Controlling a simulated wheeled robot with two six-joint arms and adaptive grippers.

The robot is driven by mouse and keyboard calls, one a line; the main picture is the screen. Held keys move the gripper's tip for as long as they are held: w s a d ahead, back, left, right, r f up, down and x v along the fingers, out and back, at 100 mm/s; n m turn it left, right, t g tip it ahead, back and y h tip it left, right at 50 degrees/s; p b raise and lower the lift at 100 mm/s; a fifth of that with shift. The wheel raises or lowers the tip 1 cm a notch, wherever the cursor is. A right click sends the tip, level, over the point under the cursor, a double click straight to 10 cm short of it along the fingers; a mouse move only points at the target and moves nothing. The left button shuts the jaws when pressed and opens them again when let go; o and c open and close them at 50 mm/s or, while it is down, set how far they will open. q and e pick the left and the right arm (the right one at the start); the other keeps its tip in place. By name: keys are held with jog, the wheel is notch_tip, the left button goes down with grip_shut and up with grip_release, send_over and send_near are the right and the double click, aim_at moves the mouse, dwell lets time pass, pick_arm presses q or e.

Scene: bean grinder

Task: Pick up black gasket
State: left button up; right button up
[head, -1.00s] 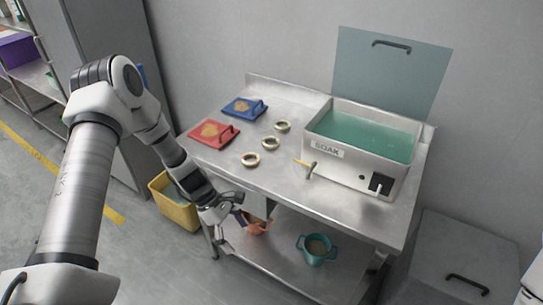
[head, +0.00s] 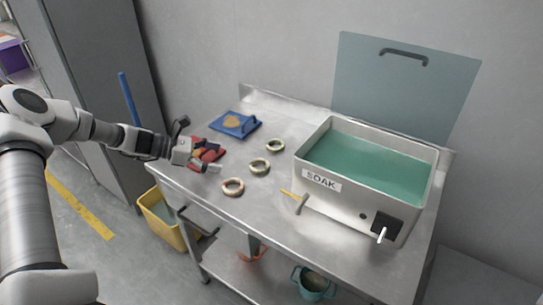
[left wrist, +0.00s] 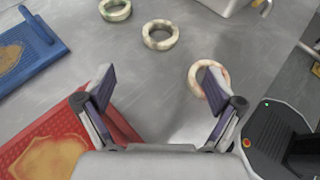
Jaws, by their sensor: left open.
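Three ring gaskets lie flat in a row on the steel table. The far ring (head: 267,146) and the middle ring (head: 252,168) have greenish stains; the near ring (head: 224,188) has reddish stains. None looks plainly black. In the left wrist view the far ring (left wrist: 116,16) and middle ring (left wrist: 147,41) lie ahead of the jaws, and the near ring (left wrist: 192,82) is partly covered by the right finger. My left gripper (head: 200,148) is open and empty, over the red board, left of the rings. It also shows in the left wrist view (left wrist: 160,86).
The blue board (head: 247,119) lies behind, and the red board (left wrist: 40,150) is under my left gripper. Bare table lies between the boards and rings. A yellow bin (head: 160,222) is below.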

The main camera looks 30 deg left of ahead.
aim_at(254, 164)
pick_arm(q)
jog(key=shift+w, duration=0.25)
jog(key=shift+w+d+f, duration=0.15)
jog(key=shift+d, duration=0.25)
jog(key=b+x, duration=0.1)
jog(key=x, duration=0.9)
jog(key=shift+w+d, duration=0.2)
jog(key=shift+d, duration=0.15)
jog(key=shift+s, duration=0.1)
jog(key=c, duration=1.1)
